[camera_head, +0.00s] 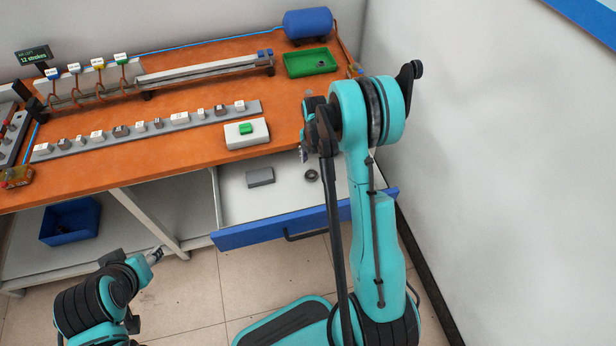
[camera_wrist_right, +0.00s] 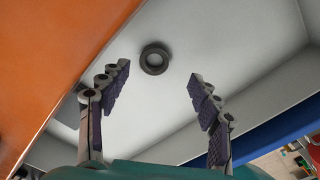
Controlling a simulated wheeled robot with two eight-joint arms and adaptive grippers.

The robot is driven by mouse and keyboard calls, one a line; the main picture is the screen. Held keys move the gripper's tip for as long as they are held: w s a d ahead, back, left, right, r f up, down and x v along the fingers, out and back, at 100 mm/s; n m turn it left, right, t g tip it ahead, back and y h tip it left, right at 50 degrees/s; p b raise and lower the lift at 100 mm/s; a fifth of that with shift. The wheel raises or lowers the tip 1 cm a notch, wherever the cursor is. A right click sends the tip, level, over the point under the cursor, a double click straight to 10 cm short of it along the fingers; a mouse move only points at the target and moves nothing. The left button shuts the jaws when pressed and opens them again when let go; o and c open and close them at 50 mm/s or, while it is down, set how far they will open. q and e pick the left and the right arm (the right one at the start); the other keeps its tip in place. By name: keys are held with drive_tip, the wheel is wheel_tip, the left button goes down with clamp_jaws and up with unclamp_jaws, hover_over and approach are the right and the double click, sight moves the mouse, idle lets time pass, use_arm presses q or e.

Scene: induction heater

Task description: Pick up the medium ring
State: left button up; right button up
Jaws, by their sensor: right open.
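A dark grey ring (camera_head: 311,175) lies flat in the open white drawer, near its right side. In the right wrist view the ring (camera_wrist_right: 155,58) lies a little beyond and between my fingertips. My right gripper (camera_head: 303,154) is above the drawer by the bench's front edge, partly hidden by its own arm. In the wrist view my right gripper (camera_wrist_right: 160,76) is open and empty, its padded fingers apart from the ring. My left gripper (camera_head: 154,256) hangs low in front of the bench, away from the drawer; its jaws are too small to read.
The drawer (camera_head: 240,202) has a blue front and also holds a grey block (camera_head: 260,177). On the orange bench (camera_head: 180,165) stand a white box with a green button (camera_head: 246,133), a rail of small parts (camera_head: 150,127) and a green tray (camera_head: 311,63). A wall (camera_head: 480,150) is at right.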

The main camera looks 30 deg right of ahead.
sight(311, 177)
drive_tip(key=f+b, duration=0.1)
drive_tip(key=f, duration=0.3)
drive_tip(key=f+b, duration=0.1)
drive_tip(key=shift+w+a+f+b, duration=0.3)
drive_tip(key=shift+w+a+f, duration=0.05)
drive_tip(key=shift+f, duration=0.05)
drive_tip(key=shift+r, duration=0.15)
drive_tip(key=c, duration=1.3)
